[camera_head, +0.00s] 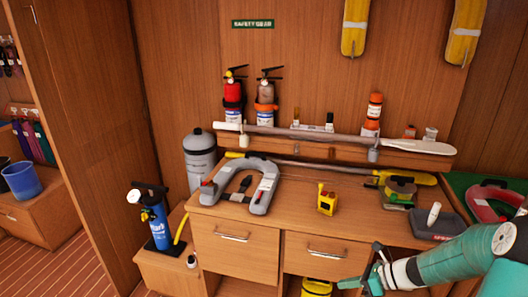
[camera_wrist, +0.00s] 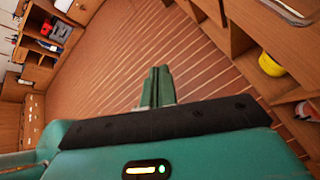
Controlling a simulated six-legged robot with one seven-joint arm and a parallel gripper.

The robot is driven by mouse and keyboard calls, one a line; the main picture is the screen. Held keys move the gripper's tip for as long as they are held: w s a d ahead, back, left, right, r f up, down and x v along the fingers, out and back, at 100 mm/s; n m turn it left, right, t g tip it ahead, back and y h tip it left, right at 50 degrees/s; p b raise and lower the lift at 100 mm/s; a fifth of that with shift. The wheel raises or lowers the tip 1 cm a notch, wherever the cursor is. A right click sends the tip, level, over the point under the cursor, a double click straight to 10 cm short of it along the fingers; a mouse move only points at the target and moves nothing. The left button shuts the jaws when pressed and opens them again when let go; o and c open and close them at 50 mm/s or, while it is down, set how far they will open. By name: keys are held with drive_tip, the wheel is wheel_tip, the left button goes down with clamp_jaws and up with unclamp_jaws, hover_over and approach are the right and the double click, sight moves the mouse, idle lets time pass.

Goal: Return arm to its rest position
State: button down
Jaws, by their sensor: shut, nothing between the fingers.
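My gripper (camera_head: 364,280) is at the lower right of the head view, in front of the wooden cabinet (camera_head: 236,250) and below its top. My teal and white arm reaches in from the right edge. In the wrist view my gripper (camera_wrist: 158,72) has its two teal fingers together with nothing between them. It hangs over the striped wooden floor (camera_wrist: 120,60) and touches nothing that I can see.
The cabinet top holds a grey horseshoe-shaped float (camera_head: 262,188), a yellow container (camera_head: 327,200) and a grey block (camera_head: 432,224). A blue pump (camera_head: 154,222) stands at left. A yellow round thing (camera_head: 316,287) sits in the open shelf near my gripper. The floor at left is clear.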

drive_tip(key=s+a+r+n+h, duration=0.2)
drive_tip(key=s+r+n+h, duration=0.1)
drive_tip(key=s+r+n, duration=0.4)
drive_tip(key=s+a+r+n+t+h, duration=0.1)
drive_tip(key=s+a+r+n+h, duration=0.2)
drive_tip(key=s+r+n, duration=0.4)
drive_tip(key=s+a+r+n+h, duration=0.3)
drive_tip(key=s+r+n, duration=0.4)
drive_tip(key=r+n, duration=0.3)
drive_tip(key=n+h, duration=0.1)
drive_tip(key=n, duration=0.1)
drive_tip(key=shift+a+r+n+t+h, duration=0.25)
drive_tip(key=shift+r+n+t+h, duration=0.15)
